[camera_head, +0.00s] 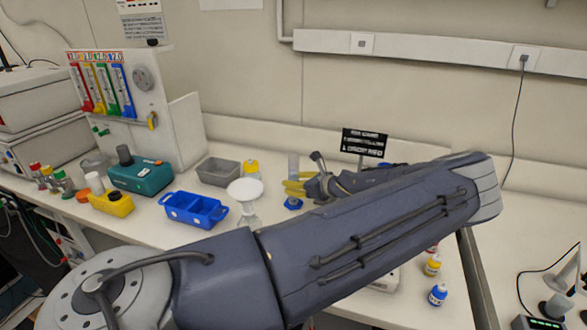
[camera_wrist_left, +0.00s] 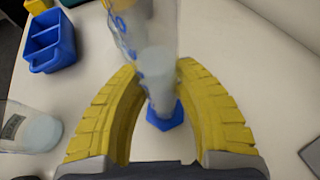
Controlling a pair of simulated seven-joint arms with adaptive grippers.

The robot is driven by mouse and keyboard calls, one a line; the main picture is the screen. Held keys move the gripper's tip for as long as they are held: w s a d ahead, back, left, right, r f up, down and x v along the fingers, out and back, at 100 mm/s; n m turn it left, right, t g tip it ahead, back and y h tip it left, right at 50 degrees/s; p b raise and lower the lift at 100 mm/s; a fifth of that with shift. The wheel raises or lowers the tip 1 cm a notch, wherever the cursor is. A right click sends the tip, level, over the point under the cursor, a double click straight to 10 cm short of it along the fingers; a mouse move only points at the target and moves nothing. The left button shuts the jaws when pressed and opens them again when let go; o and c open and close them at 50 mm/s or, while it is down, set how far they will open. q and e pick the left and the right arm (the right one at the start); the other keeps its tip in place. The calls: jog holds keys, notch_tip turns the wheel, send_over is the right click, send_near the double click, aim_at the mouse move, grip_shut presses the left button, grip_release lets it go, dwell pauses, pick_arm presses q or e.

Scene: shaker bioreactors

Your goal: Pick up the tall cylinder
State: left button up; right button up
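The tall cylinder is a clear, upright tube (camera_head: 293,163) on a blue foot (camera_head: 293,204), in the middle of the bench in the head view. My left gripper (camera_head: 297,187) reaches in from the right side of the tube. In the left wrist view its two curved yellow fingers (camera_wrist_left: 158,70) stand on either side of the tube, spread apart. Whether a fingertip touches it cannot be told. My right gripper is not in view.
A blue divided tray (camera_head: 194,210), a white funnel-shaped piece (camera_head: 245,191), a grey bin (camera_head: 218,171) and a teal device (camera_head: 141,176) stand left of the tube. A black sign (camera_head: 364,142) stands behind. Small bottles (camera_head: 437,294) stand at right. My left arm hides the front bench.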

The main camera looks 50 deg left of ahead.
pick_arm(q)
grip_shut()
